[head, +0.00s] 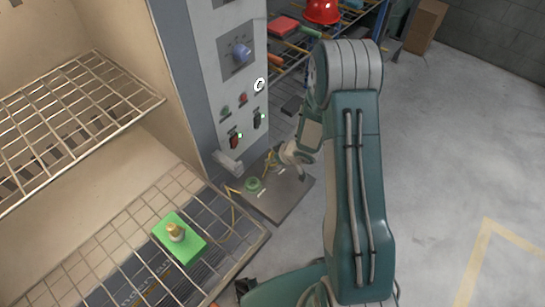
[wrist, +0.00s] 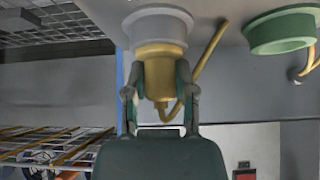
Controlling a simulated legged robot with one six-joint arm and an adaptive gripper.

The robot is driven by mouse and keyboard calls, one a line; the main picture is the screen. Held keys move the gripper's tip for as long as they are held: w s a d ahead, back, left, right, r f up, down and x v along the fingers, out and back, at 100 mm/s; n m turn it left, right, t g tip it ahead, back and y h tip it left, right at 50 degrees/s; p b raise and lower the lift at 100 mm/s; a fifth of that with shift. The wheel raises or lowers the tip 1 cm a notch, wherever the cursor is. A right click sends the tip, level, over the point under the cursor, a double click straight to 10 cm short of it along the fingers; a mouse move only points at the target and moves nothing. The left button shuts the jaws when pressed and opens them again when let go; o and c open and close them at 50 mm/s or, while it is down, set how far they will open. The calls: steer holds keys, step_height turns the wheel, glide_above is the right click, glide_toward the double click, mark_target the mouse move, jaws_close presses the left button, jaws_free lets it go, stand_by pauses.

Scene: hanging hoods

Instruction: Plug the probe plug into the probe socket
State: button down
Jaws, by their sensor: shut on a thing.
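In the wrist view my gripper (wrist: 157,88) is shut on the yellow plug (wrist: 158,68), with one finger on each side of its body. A yellow cable (wrist: 208,52) shows beside it. The plug's far end meets a round grey collar (wrist: 157,25); I cannot tell how deep it sits. A green ring-shaped socket (wrist: 283,30) is to the right, apart from the plug. In the head view a green ring (head: 252,184) shows on a grey plate (head: 268,205) beside the cabinet.
The control panel (head: 236,95) with knob and switches rises behind the plate. A wire rack (head: 75,115) fills the left, with a green block (head: 180,238) holding a brass-coloured piece below. A shelf with a red helmet (head: 322,10) stands behind. Floor at right is clear.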

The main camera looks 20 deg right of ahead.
steer(key=shift+r, duration=2.5)
steer(key=s+a+n+g, duration=0.1)
steer(key=s+a, duration=0.1)
steer(key=s+a+n+y, duration=0.1)
steer(key=s+a+n, duration=0.1)
steer(key=a, duration=0.1)
steer(key=s+a+n+g+y, duration=0.1)
steer(key=s+a+n, duration=0.1)
steer(key=a, duration=0.1)
steer(key=shift+s+a+g, duration=0.15)
steer(key=shift+a+g, duration=0.05)
steer(key=shift+g, duration=0.1)
steer(key=shift+f, duration=0.65)
steer(key=shift+f, duration=1.6)
steer(key=shift+c, duration=1.8)
jaws_free()
steer(key=shift+d, duration=0.1)
